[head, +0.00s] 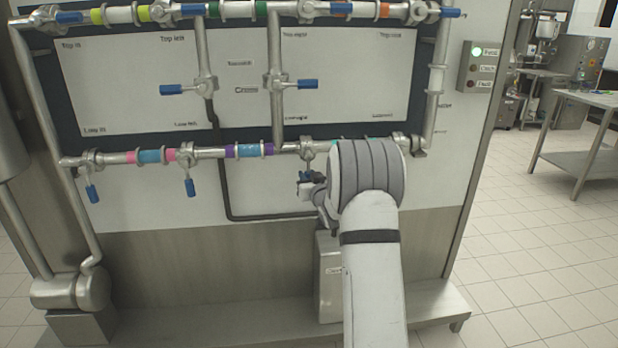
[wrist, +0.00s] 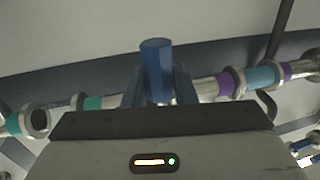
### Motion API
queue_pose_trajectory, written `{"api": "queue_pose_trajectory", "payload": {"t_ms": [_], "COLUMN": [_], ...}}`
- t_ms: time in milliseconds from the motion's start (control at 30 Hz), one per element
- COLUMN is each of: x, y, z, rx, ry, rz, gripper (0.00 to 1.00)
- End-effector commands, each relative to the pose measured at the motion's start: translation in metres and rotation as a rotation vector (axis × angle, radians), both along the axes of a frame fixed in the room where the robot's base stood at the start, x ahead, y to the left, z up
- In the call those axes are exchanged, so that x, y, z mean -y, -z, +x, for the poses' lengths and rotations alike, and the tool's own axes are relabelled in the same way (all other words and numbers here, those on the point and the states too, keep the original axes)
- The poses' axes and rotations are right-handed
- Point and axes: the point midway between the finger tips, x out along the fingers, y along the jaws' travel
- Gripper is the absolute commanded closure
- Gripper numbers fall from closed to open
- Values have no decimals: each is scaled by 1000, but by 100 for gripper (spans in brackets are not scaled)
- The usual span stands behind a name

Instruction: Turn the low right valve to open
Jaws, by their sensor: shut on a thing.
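The low right valve (head: 308,149) sits on the lower pipe run, between a purple-and-blue banded stretch and a teal band. Its blue handle (wrist: 157,68) stands between my two fingers in the wrist view and points crosswise to the pipe. In the head view the handle hangs down from the pipe and is partly hidden. My gripper (head: 308,187) is shut on this handle, just below the pipe; it also shows in the wrist view (wrist: 158,92). My forearm and wrist hide the pipe to the right of the valve.
Other blue handles on the lower pipe hang down at the left (head: 92,193) and the middle left (head: 189,187). A panel box (head: 480,68) at the right has its top green light lit. A steel ledge (head: 435,305) runs along the base. Tiled floor is open at right.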

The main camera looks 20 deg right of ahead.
Motion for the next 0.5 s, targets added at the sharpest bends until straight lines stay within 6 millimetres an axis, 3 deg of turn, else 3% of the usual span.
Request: {"api": "queue_pose_trajectory", "payload": {"t_ms": [233,500], "x": [0,1], "y": [0,0], "z": [0,0], "rx": [0,0], "ry": [0,1], "rz": [0,-1], "gripper": [100,100]}}
